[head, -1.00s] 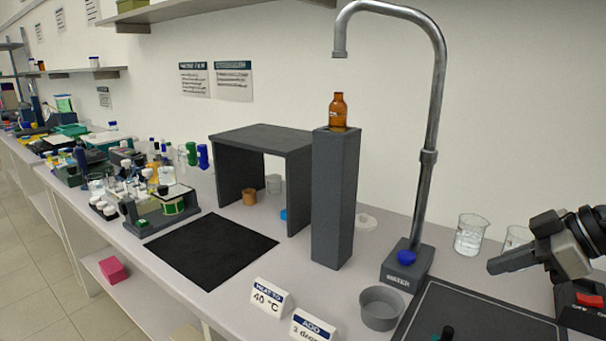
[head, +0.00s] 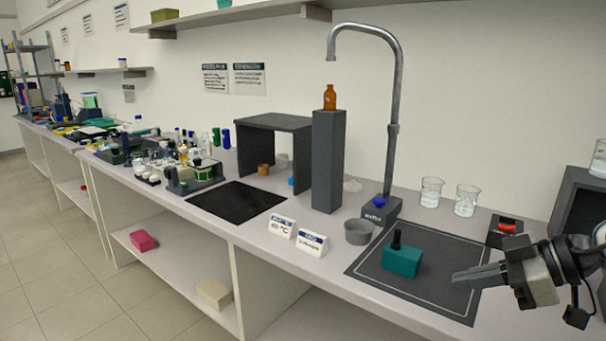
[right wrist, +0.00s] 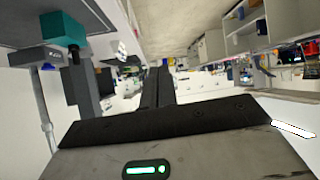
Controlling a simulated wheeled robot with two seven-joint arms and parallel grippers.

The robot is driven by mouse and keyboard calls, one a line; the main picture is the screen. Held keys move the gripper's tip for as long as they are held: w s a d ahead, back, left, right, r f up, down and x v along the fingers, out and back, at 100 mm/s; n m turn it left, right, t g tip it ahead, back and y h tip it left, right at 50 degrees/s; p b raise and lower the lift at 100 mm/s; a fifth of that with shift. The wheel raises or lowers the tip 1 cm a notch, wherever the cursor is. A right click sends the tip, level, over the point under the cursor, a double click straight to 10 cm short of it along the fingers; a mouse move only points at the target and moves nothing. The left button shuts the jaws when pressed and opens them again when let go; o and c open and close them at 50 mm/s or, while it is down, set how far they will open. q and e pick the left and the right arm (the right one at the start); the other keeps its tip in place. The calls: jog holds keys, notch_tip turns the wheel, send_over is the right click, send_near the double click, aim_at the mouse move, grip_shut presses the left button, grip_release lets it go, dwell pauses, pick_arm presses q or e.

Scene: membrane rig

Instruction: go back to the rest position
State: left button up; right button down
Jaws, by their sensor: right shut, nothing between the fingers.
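My right gripper (head: 482,275) is at the lower right of the head view, over the right part of the dark bordered mat (head: 370,272). Its fingers are shut and empty. They also show shut together in the right wrist view (right wrist: 158,85). A teal block with a black knob (head: 402,260) sits on the mat to the left of the gripper, apart from it. The block also shows at the upper left of the right wrist view (right wrist: 62,28). My left gripper is not in view.
A water tap (head: 392,130) with a grey bowl (head: 358,232) stands behind the mat. Two glass beakers (head: 431,192) and a red-switch box (head: 505,231) stand behind. A tall pillar (head: 327,165) carries an amber bottle (head: 330,98). A dark screen-like frame (head: 580,215) stands at the right edge.

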jog(key=s+a+f+m+t+y, duration=0.2)
jog(key=a+f+m+t+y, duration=0.15)
jog(key=a+f+t, duration=0.6)
jog(key=s+f+m+g+h, duration=0.2)
jog(key=s+f+h, duration=0.3)
jog(key=s+f, duration=0.3)
jog(key=s+f+m+g+h, duration=0.3)
jog(key=s+f+h, duration=0.3)
jog(key=f, duration=0.8)
jog(key=shift+s+a+m, duration=0.45)
jog(key=shift+s+m, duration=0.4)
jog(key=shift+s, duration=0.35)
